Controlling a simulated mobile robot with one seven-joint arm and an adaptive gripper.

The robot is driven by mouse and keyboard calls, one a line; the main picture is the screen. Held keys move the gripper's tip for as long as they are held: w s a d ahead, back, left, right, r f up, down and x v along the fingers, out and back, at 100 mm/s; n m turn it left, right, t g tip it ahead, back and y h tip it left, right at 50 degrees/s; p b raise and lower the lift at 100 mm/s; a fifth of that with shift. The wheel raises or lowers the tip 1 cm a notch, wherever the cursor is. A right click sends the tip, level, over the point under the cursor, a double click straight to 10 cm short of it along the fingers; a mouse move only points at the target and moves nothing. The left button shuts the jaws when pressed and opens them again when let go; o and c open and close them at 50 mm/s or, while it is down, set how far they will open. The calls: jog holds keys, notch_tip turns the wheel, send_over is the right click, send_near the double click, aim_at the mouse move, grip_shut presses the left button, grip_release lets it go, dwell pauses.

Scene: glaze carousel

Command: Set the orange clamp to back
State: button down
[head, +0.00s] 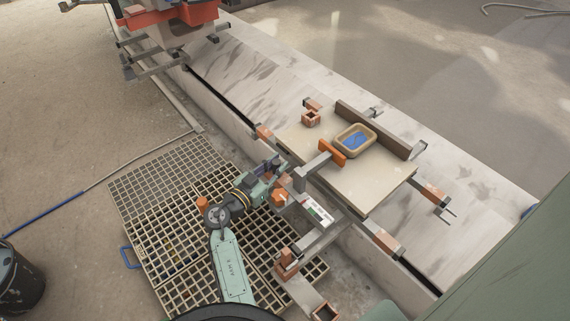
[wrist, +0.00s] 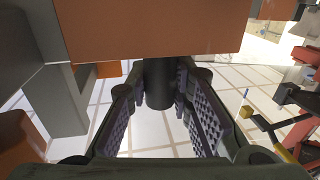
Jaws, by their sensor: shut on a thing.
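The orange clamp has an upright orange pad (head: 332,152) on a grey bar (head: 314,164), at the near side of a tan tray (head: 341,147) with blue inside. The pad is close to the tray's near wall; I cannot tell whether they touch. My gripper (head: 277,170) is at the near end of the bar, off the board's edge. In the wrist view my gripper (wrist: 160,112) has its ridged fingers on either side of a dark round post (wrist: 159,82), the clamp's handle, below a wide orange block (wrist: 150,30). The fingertips are partly hidden by the block.
The tray stands on a pale board (head: 368,193) with a brown fence (head: 372,130) behind it. Grey arms with orange ends surround the board. A floor grating (head: 170,180) lies at left.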

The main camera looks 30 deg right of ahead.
jog(key=w+b+v, duration=0.1)
jog(key=b+v, duration=0.2)
jog(key=v, duration=0.5)
jog(key=shift+w+a, duration=0.2)
jog(key=shift+a, duration=0.05)
jog(key=c, duration=1.7)
grip_release()
jog(key=shift+a, duration=0.15)
jog(key=shift+o, duration=1.4)
jog(key=v, duration=1.2)
